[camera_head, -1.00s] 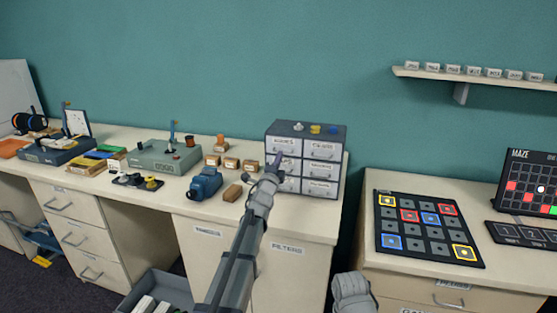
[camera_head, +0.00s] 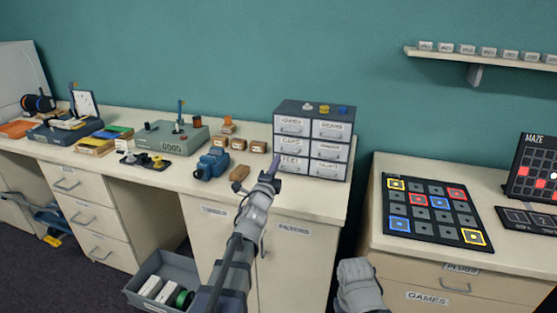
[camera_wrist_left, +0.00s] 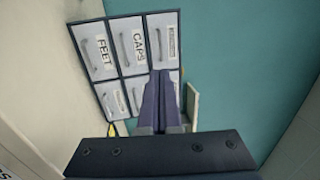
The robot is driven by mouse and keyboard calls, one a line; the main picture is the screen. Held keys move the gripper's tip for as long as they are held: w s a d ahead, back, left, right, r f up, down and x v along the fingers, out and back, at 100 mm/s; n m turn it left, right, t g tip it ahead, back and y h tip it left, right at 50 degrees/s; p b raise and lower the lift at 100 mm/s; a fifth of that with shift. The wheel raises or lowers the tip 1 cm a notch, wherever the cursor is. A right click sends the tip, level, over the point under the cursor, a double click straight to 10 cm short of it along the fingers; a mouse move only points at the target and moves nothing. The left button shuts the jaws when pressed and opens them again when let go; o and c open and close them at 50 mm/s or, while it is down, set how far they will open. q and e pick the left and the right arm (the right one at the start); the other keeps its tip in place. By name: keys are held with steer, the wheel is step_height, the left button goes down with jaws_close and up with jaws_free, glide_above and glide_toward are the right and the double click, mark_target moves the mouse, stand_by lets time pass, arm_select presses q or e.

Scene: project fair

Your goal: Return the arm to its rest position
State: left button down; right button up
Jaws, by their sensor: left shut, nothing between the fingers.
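My left gripper (camera_head: 275,164) is in front of the small drawer cabinet (camera_head: 297,106) in the head view, over the front part of the long counter (camera_head: 318,202). Its purple fingers are shut and hold nothing. In the left wrist view the closed fingers (camera_wrist_left: 160,78) point toward the cabinet (camera_wrist_left: 134,48), whose labelled drawers look shut. A grey piece of my other arm shows at the bottom; the right gripper is out of view.
A blue device (camera_head: 211,163) and a brown block (camera_head: 239,173) lie left of my gripper. A grey-green box (camera_head: 165,138) stands further left. An open grey bin (camera_head: 134,293) sits on the floor. A second counter with a black tile board (camera_head: 433,209) is at right.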

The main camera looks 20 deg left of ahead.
arm_select(q)
steer(key=shift+s, duration=0.1)
steer(key=s+d+f+n+g+y+p, duration=0.1)
steer(key=s+d+f+n+g+p, duration=0.25)
steer(key=s+f+n+g, duration=0.2)
steer(key=s+d+f+n+g+y+p, duration=0.1)
steer(key=s+d+f+n+g+p, duration=0.1)
steer(key=s+d+f+n+g, duration=0.4)
steer(key=s+d+f+n+g+p, duration=0.1)
steer(key=s+d+f+g+p, duration=0.1)
steer(key=s, duration=0.8)
steer(key=s+d+f+n+g+p, duration=0.1)
steer(key=s+d+g, duration=0.4)
steer(key=s, duration=0.6)
steer(key=shift+s+f+n+g+p, duration=0.2)
steer(key=shift+f+n+g+p, duration=0.25)
steer(key=shift+f+g, duration=0.45)
steer(key=c, duration=1.5)
jaws_free()
